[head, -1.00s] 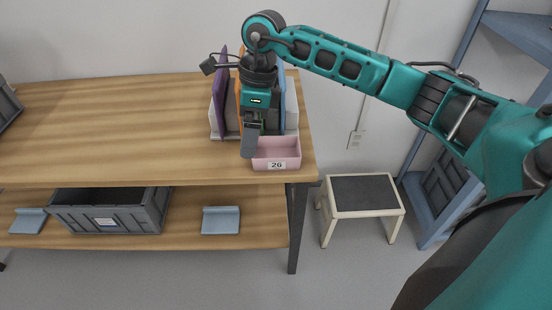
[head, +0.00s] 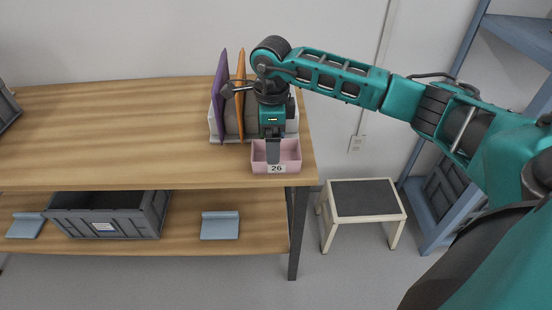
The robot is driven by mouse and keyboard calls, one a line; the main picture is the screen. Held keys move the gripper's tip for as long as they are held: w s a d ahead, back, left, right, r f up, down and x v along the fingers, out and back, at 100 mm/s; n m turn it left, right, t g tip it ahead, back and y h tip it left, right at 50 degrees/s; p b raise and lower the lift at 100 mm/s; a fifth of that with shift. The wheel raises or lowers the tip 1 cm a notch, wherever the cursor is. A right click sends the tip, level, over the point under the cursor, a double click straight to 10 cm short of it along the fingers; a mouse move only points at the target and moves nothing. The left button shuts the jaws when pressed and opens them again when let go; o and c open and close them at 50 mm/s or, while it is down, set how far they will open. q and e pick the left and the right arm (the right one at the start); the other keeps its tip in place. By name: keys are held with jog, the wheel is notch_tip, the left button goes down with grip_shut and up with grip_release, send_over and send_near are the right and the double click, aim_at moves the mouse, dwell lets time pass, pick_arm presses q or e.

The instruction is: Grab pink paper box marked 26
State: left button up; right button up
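The pink paper box (head: 291,158) sits on the wooden table near its front right corner. It is a shallow open box with a white label reading 26 on its front. My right gripper (head: 273,158) points down over the box, its visible finger in front of or inside the box's middle. Only one finger shows clearly, so I cannot tell whether it is open or touching the box. My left gripper is not in view.
A white rack (head: 215,127) with upright purple (head: 221,85) and orange (head: 240,75) folders stands just behind the box. A grey crate (head: 108,222) is on the lower shelf. A step stool (head: 363,199) stands right of the table.

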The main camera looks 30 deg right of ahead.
jog(key=f, duration=0.5)
jog(key=shift+d+b, duration=0.2)
jog(key=shift+b, duration=0.1)
jog(key=shift+r, duration=0.1)
jog(key=c, duration=0.8)
